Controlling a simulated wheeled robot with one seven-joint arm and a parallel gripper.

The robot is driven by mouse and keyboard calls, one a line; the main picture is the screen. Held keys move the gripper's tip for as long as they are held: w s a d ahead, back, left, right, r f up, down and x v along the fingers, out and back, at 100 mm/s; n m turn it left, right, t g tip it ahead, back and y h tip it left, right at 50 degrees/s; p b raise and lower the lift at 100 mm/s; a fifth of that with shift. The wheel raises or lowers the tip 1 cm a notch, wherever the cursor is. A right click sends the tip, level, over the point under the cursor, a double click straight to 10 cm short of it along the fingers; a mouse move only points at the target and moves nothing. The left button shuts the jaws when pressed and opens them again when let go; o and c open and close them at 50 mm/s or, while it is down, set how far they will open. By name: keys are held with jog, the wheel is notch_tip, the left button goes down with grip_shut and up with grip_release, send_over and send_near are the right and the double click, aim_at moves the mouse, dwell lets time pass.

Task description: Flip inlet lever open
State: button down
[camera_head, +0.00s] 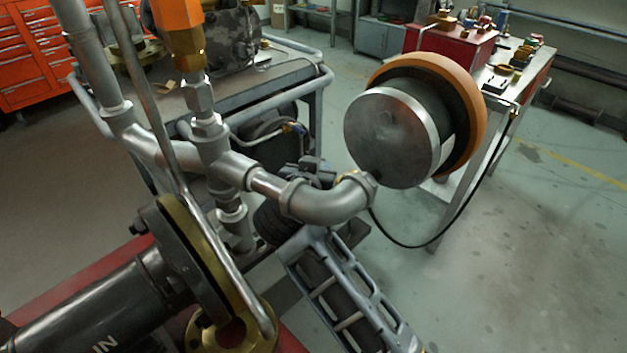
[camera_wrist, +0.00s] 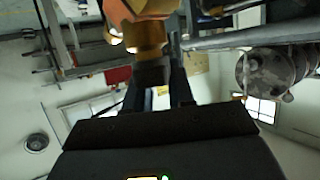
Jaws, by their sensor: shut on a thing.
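My gripper (camera_wrist: 152,75) shows in the wrist view, its two dark fingers reaching up from the black palm. It is shut on a brass-coloured part (camera_wrist: 145,38) under an orange block (camera_wrist: 150,8); the exact contact is dark and hard to make out. I cannot make out the gripper in the head view. There, an orange block (camera_head: 179,14) sits on a brass fitting (camera_head: 187,52) above grey pipework. A long steel rod (camera_head: 160,115) runs down to a brass flange (camera_head: 225,292). A black pipe (camera_head: 90,310) beside it reads "IN". I cannot tell which part is the inlet lever.
A round metal cylinder with an orange ring (camera_head: 455,85) stands right of the pipe elbow (camera_head: 330,203). A cart (camera_head: 270,100) stands behind the pipes. A workbench with a red box (camera_head: 450,45) is at the back right. The floor at right is clear.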

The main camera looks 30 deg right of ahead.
jog(key=shift+s+d+f+m+g+h+b, duration=0.15)
jog(key=shift+s+m+g+h+b, duration=0.05)
jog(key=shift+m+g+h+b, duration=0.5)
jog(key=c, duration=1)
grip_release()
jog(key=shift+c, duration=0.2)
jog(key=shift+p, duration=0.3)
